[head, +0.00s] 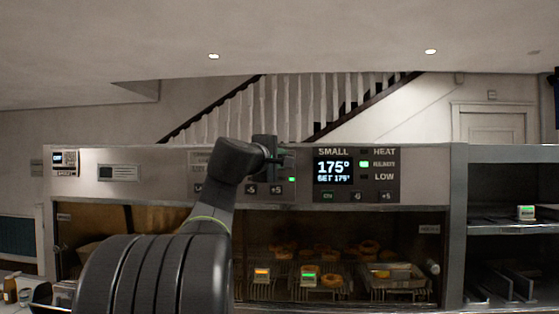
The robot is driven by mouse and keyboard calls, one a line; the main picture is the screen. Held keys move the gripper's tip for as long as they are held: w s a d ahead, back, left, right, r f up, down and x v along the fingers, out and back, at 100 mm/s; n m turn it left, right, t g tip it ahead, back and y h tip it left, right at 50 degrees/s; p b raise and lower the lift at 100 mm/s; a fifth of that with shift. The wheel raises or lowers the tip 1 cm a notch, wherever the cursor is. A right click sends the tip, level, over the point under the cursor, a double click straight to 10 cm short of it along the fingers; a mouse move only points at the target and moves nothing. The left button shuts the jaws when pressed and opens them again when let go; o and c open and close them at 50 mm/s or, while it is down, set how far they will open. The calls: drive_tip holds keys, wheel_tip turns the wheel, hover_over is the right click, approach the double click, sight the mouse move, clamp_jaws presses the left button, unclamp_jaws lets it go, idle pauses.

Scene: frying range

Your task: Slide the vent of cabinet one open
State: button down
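A wide metal holding cabinet (445,190) stands ahead, with a control fascia above lit bays. No marking I can read names cabinet one. My gripper (272,158) is in front of the fascia, left of the display; its fingers are dark and unclear, and my arm hides part of the panel and left bay.
A display (333,167) reads 175°, with a green light beside it. The middle bay holds fried food (370,248) on racks, a metal tray (398,278) and small lit timers (309,275). Shelving (510,232) stands right. Bottles (10,290) stand at lower left.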

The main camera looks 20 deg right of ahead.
drive_tip(key=c, duration=1.5)
unclamp_jaws()
drive_tip(key=shift+d, duration=0.1)
drive_tip(key=shift+o, duration=1.2)
drive_tip(key=shift+s+d, duration=0.15)
drive_tip(key=shift+d, duration=0.05)
drive_tip(key=shift+a, duration=0.1)
drive_tip(key=b+v, duration=0.4)
drive_tip(key=v, duration=0.9)
drive_tip(key=shift+s+a+b, duration=0.2)
drive_tip(key=shift+a+b, duration=0.15)
drive_tip(key=shift+b, duration=0.05)
drive_tip(key=shift+w+d, duration=0.1)
